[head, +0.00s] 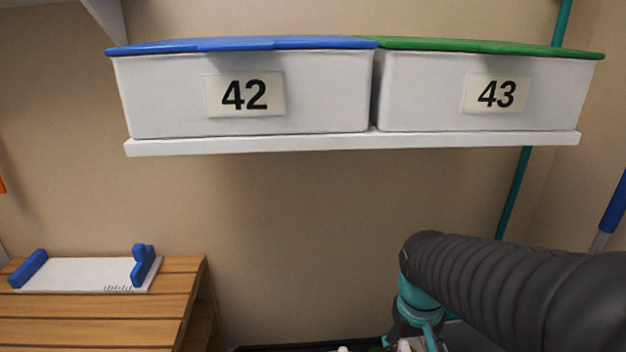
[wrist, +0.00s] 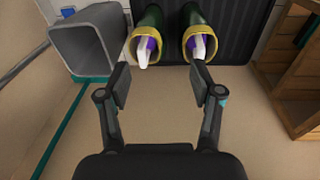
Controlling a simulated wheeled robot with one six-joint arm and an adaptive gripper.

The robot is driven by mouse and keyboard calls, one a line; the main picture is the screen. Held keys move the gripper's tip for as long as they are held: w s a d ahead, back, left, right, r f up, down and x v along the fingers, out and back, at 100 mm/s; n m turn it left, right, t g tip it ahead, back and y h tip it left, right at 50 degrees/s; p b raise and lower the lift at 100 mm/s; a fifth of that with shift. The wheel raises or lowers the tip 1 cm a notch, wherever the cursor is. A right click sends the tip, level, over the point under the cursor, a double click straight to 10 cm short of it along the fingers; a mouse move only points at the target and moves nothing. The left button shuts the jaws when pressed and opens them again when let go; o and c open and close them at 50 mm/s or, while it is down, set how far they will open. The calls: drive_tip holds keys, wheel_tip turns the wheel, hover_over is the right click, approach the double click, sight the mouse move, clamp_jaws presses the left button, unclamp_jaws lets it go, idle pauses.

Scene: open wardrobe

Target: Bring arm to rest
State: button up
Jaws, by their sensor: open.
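My gripper (wrist: 159,84) shows in the wrist view with its two dark fingers spread wide and nothing between them. Beyond the fingertips stand two dark green boots with yellow rims, a left one (wrist: 130,45) and a right one (wrist: 187,45). Each has a white and purple object in its opening. In the head view my arm reaches in from the right, and my gripper (head: 415,335) is cut off at the bottom edge, its fingertips hard to make out.
The boots stand on a black tray (wrist: 240,35). A grey bin (wrist: 85,45) is at its left. A slatted wooden bench (head: 100,310) holds a white board with blue ends (head: 80,273). Bins 42 (head: 165,95) and 43 (head: 420,95) sit on a white wall shelf (head: 350,142).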

drive_tip(key=s+a+r+t, duration=0.1)
drive_tip(key=s+r+t, duration=0.3)
drive_tip(key=r, duration=0.6)
drive_tip(key=shift+s+a+m+t+y+p, duration=0.15)
drive_tip(key=shift+s+m+t+y+p, duration=0.25)
drive_tip(key=shift+s, duration=0.75)
